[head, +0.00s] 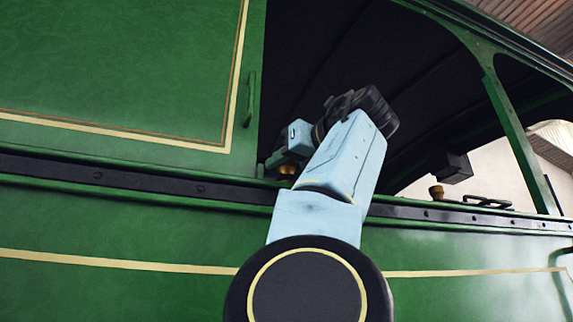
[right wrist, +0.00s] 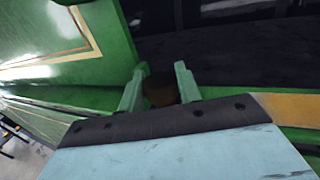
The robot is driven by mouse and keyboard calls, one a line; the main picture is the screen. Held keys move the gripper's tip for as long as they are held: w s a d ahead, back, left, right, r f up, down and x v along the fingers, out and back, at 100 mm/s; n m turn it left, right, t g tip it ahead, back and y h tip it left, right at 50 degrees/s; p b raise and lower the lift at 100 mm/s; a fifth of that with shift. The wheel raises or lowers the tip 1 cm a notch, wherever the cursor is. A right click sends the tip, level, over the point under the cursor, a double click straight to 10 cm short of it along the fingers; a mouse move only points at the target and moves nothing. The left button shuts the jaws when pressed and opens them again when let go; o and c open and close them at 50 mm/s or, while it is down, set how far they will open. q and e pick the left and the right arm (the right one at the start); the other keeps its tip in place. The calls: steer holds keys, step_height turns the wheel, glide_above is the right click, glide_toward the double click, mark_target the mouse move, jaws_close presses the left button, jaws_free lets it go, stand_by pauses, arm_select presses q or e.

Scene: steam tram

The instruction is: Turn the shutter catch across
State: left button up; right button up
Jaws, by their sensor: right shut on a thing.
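A small brass knob (head: 287,171), which looks to be the shutter catch, sits on the sill at the lower left corner of the dark window opening. My right gripper (head: 280,160) is at this knob, with its fingers pointing down to the left. In the right wrist view its two pale green fingers (right wrist: 160,86) stand either side of the dark brown, round knob (right wrist: 159,91), shut on it. The knob's lower part and its turn are too dark to make out. My left gripper is in neither view.
A green panel (head: 120,70) with a slim handle (head: 250,98) stands left of the opening. A black riveted rail (head: 120,178) runs below. A second brass knob (head: 436,191) and a dark box (head: 455,168) are at right, near a green post (head: 517,140).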

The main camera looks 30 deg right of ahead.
steer(key=shift+n+y, duration=0.5)
steer(key=shift+y, duration=0.3)
steer(key=o, duration=0.7)
steer(key=shift+c, duration=0.2)
steer(key=s+d+b, duration=0.2)
steer(key=s+b, duration=0.1)
steer(key=s, duration=1)
steer(key=shift+d+b, duration=0.15)
steer(key=shift+b, duration=0.2)
